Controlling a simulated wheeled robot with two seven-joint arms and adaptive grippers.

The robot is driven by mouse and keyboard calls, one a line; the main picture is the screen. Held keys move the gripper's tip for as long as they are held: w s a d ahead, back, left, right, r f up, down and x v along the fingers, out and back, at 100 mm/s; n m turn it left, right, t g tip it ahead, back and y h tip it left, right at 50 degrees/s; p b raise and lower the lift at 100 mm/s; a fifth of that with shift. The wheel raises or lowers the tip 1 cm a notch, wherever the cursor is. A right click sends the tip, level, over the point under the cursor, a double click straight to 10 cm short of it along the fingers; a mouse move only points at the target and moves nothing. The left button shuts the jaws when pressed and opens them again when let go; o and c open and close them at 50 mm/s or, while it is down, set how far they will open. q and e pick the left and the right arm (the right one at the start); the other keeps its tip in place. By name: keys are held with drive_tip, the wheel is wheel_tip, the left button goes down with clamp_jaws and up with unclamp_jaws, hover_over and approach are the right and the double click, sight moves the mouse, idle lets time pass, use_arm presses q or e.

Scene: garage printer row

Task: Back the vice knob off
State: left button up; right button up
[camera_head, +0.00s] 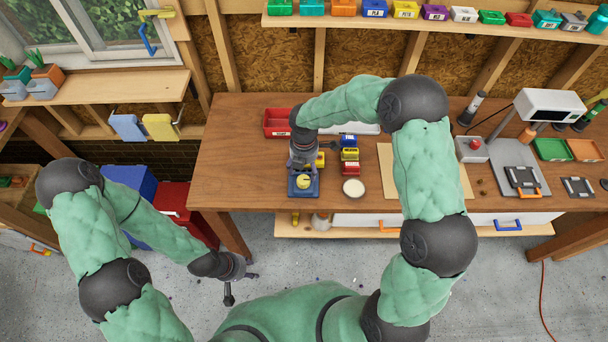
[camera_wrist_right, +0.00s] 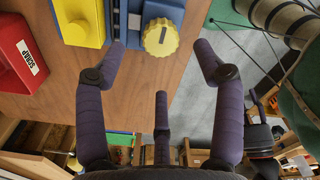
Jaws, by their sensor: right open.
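The blue vice (camera_head: 303,191) stands near the front edge of the wooden bench, with its round yellow knob (camera_head: 303,181) facing up. In the right wrist view the knob (camera_wrist_right: 161,36) has a pale line across its face and sits on the blue vice body (camera_wrist_right: 133,12). My right gripper (camera_wrist_right: 160,52) is open and empty, its purple fingers spread to either side just short of the knob. In the head view my right gripper (camera_head: 303,160) is at the vice, partly hidden by its own wrist. My left gripper (camera_head: 229,286) hangs low over the floor, away from the bench; its fingers are too small to read.
A red scrap bin (camera_wrist_right: 18,55) and a yellow block (camera_wrist_right: 82,22) are close by the vice. A white round dish (camera_head: 353,188) and small labelled boxes (camera_head: 350,155) sit to its right. A tan board (camera_head: 455,165) lies beyond, partly under my right arm.

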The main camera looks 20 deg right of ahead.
sight(304, 179)
wheel_tip(304, 179, up, 5)
drive_tip(key=shift+r, duration=0.1)
idle(0.7)
